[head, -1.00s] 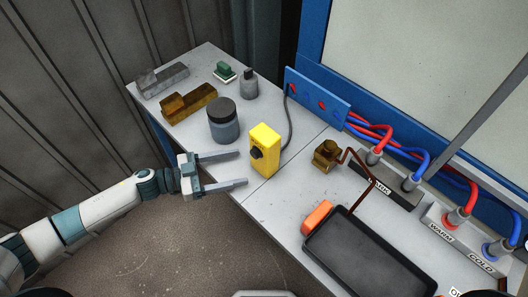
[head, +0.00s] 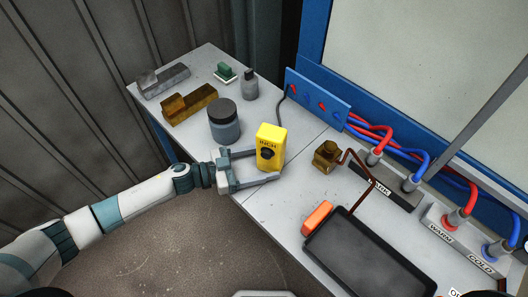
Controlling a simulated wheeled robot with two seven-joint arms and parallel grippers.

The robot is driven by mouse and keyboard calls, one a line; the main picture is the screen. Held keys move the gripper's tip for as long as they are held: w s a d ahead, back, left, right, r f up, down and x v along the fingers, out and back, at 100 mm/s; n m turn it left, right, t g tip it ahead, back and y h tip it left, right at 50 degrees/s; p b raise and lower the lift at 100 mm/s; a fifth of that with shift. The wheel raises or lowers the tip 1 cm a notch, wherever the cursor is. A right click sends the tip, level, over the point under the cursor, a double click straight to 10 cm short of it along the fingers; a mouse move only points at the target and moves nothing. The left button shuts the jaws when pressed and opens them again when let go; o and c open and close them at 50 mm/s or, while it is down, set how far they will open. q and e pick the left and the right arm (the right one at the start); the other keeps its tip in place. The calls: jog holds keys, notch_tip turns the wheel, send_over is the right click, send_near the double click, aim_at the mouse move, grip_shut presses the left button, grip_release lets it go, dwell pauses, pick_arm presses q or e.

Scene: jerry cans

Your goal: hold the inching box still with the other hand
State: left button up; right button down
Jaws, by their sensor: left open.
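The inching box (head: 271,147) is a yellow upright block with a black knob and the word INCH on its front. It stands on the grey bench, with a dark cable running from behind it to the blue panel. My left gripper (head: 268,165) is open at the box's lower part, one finger on its left side and the other in front and below. I cannot tell whether either finger touches it. My right gripper is not in view.
A brass fitting (head: 326,155) with a bent brown rod, an orange block (head: 317,217) and a black tray (head: 368,258) lie to the right. The blue panel (head: 318,98) stands behind.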

pick_arm(q)
jog(key=c, duration=1.3)
jog(key=shift+c, duration=0.5)
jog(key=shift+s+f, duration=0.15)
jog(key=shift+f, duration=0.2)
dwell(2.1)
